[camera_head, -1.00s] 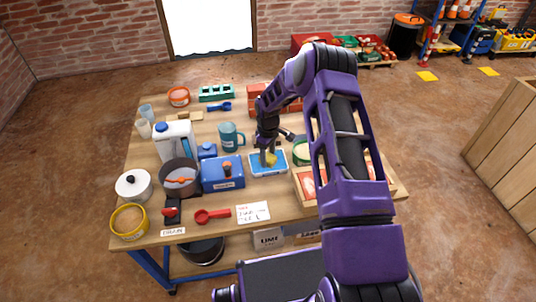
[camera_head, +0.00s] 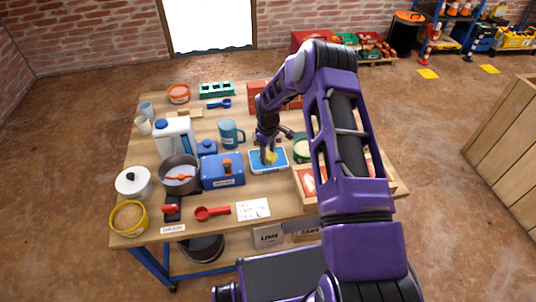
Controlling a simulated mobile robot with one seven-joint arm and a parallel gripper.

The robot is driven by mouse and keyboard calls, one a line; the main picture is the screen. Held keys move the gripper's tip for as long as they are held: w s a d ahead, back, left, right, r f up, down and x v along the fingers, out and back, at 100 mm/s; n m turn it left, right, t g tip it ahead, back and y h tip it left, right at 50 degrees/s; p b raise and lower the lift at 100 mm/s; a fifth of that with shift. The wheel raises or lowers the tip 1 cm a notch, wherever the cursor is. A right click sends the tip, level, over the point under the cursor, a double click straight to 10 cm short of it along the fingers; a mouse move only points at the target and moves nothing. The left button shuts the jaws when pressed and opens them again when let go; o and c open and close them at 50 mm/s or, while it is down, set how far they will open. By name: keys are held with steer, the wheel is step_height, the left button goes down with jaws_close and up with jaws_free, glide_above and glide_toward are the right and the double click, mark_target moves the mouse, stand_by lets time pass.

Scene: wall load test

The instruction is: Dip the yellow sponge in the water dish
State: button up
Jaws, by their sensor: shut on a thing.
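The water dish (camera_head: 282,167) is a shallow pale tray with a blue inside, on the table right of the blue box. The yellow sponge (camera_head: 270,157) is small and sits over the middle of the dish. My gripper (camera_head: 268,151) points down over the dish and is shut on the sponge. The gripper hides part of the sponge. I cannot tell how deep the sponge sits in the dish.
A blue box (camera_head: 222,172) stands close left of the dish. A teal mug (camera_head: 231,135) is behind it. A green-rimmed round tub (camera_head: 303,151) and a wooden tray (camera_head: 303,184) are close on the right. A paper note (camera_head: 253,209) lies in front.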

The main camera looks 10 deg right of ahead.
mark_target(268, 154)
steer(key=shift+f+b, duration=0.45)
steer(key=shift+b, duration=0.1)
stand_by(1.6)
steer(key=shift+r, duration=0.1)
steer(key=shift+r+p, duration=1.65)
steer(key=shift+r, duration=1.8)
